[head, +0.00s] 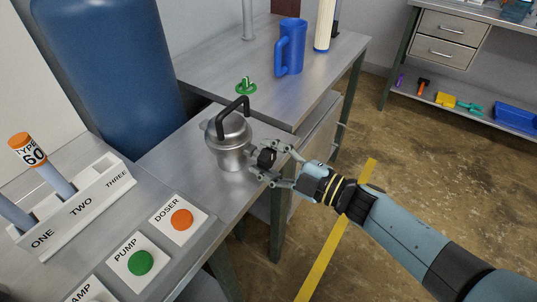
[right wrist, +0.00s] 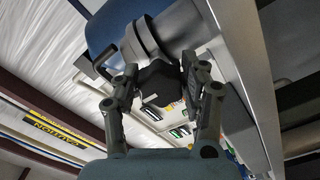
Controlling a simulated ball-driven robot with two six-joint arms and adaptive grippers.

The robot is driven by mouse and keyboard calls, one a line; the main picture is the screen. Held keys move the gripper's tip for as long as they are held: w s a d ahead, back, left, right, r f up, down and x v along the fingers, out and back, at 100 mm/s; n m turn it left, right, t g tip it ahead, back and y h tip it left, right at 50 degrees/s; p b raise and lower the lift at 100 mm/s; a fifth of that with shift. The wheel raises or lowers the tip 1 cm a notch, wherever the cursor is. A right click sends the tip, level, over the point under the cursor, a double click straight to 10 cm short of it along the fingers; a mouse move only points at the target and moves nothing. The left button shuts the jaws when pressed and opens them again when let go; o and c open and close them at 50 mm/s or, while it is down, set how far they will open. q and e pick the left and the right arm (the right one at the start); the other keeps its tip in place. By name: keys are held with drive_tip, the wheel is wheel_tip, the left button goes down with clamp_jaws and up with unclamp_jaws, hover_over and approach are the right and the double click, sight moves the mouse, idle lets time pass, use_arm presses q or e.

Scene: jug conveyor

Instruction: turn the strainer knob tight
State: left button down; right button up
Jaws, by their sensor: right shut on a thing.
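The strainer (head: 232,133) is a grey metal pot with a black arched handle on its lid. It stands upright on the metal bench, and it shows in the right wrist view (right wrist: 165,35). Its black knob (head: 266,157) sticks out on the right side, and it shows in the right wrist view (right wrist: 160,83). My right gripper (head: 273,162) is at the knob with a finger on each side, shut on it. The right wrist view shows the two fingers (right wrist: 158,90) around the knob. My left gripper is not in view.
A blue jug (head: 291,48) and a green valve-like piece (head: 246,86) stand on the bench (head: 225,63) behind. A large blue tank (head: 108,65) is at the left. Labelled DOSER (head: 182,220) and PUMP (head: 141,262) buttons lie in front. Open floor is at the right.

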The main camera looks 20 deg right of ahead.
idle(0.4)
drive_tip(key=o, duration=1.2)
drive_tip(key=shift+s+d, duration=0.15)
drive_tip(key=shift+s, duration=0.05)
drive_tip(key=v, duration=1.1)
drive_tip(key=shift+s+d, duration=0.2)
